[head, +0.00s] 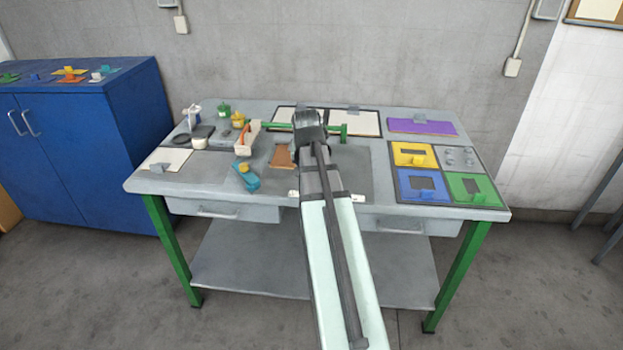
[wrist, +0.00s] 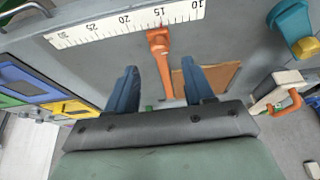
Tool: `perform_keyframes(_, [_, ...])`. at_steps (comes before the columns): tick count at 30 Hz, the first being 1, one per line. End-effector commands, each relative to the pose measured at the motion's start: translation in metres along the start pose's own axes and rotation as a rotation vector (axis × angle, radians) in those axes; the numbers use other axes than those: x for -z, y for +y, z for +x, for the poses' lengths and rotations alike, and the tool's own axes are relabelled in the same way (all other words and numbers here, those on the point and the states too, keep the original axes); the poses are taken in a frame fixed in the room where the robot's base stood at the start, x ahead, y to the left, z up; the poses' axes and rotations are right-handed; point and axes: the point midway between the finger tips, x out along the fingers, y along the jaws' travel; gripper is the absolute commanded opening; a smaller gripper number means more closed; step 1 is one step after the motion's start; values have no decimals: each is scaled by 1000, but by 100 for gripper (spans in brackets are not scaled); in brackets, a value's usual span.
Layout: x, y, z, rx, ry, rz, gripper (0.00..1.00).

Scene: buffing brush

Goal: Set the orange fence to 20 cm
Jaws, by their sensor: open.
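The orange fence (wrist: 160,50) shows in the wrist view as a slim bar with a wider head against the white ruler (wrist: 80,36). Its head sits close to the 15 mark; the 20 mark lies to its left. My gripper (wrist: 162,82) is open, with one blue finger on each side of the fence's lower part in the picture. I cannot tell whether the fingers are level with it or above it; no contact shows. In the head view my arm hides the fence and my fingers; a short end of the ruler (head: 358,198) shows beside the arm.
A brown plate (wrist: 218,78) lies right of the fence in the wrist view. A teal and yellow block (head: 246,178) and a white box with an orange handle (head: 247,138) stand left of my arm. Coloured panels (head: 421,184) lie on the right of the bench (head: 340,215).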

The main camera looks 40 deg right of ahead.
Motion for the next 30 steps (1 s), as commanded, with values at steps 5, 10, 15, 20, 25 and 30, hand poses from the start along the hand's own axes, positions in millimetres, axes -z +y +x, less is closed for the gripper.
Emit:
perform_keyframes(5, [0, 0, 24, 0, -2, 0, 53])
perform_keyframes(10, [0, 0, 44, 0, -1, 0, 53])
perform_keyframes(15, [0, 0, 56, 0, -1, 1, 53])
perform_keyframes(20, [0, 0, 62, 0, 0, 1, 53])
perform_keyframes(25, [0, 0, 62, 0, 0, 0, 53])
perform_keyframes(30, [0, 0, 62, 0, 0, 0, 49])
